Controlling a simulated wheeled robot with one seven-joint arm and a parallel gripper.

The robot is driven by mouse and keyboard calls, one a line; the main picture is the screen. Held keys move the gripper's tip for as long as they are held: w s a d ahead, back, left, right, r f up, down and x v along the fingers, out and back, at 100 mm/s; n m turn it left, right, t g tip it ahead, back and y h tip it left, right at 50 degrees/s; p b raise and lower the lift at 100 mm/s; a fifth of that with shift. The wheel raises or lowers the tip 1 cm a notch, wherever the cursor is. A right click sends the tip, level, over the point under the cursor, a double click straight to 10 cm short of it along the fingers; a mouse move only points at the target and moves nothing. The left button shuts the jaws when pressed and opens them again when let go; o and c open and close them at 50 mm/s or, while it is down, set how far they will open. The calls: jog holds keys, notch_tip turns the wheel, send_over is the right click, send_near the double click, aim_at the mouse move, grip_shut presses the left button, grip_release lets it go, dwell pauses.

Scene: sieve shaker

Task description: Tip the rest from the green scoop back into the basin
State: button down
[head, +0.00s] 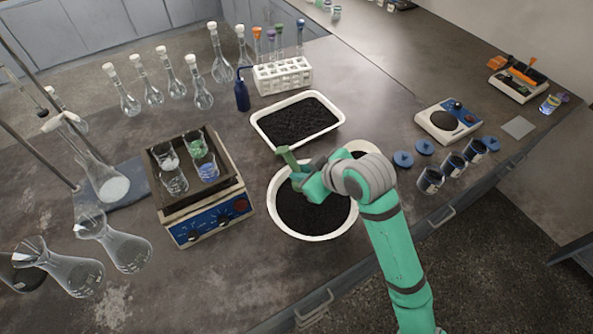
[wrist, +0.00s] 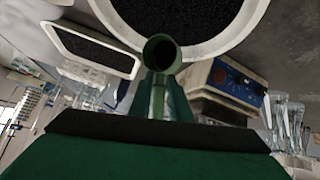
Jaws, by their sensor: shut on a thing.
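The green scoop (head: 288,158) is held by my gripper (head: 305,178), which is shut on it above the basin. In the wrist view the scoop (wrist: 160,62) shows its round mouth, dark inside; I cannot tell how much material is in it. The round white basin (head: 287,229) holds dark granules and stands under my gripper, which hides part of it. The basin's rim (wrist: 213,46) also shows at the top of the wrist view, beyond the scoop.
A white rectangular tray (head: 337,119) of dark granules stands behind the basin. A hotplate (head: 211,222) with several beakers stands to the left. Several dark cups (head: 430,181) and a balance (head: 447,121) stand to the right. Glass flasks (head: 128,248) are at the left.

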jog(key=y, duration=0.1)
jog(key=d+t+y, duration=0.1)
jog(key=d+m+y, duration=0.1)
jog(key=shift+s+d+f, duration=0.2)
jog(key=shift+s+f, duration=0.05)
jog(key=shift+s+d+f+m+t+y, duration=0.15)
jog(key=shift+d+m+t+y, duration=0.1)
jog(key=shift+d+t+y, duration=0.35)
jog(key=shift+s+d+f+m+t+y, duration=0.1)
jog(key=shift+d+m+t+y, duration=0.2)
jog(key=shift+y, duration=0.5)
jog(key=shift+s+d+f+m+t+y, duration=0.15)
jog(key=shift+d+t+y, duration=0.15)
jog(key=shift+d+y, duration=0.35)
jog(key=shift+a, duration=0.1)
jog(key=shift+w+a+r+n+g+h, duration=0.15)
jog(key=shift+a+r+n+g+h, duration=0.2)
jog(key=shift+a+h, duration=0.4)
jog(key=shift+w+a+r+n+g+h, duration=0.15)
jog(key=shift+a+r+n+g+h, duration=0.15)
jog(key=shift+a+g+h, duration=0.35)
jog(key=shift+d+r+h, duration=0.1)
jog(key=shift+h, duration=0.15)
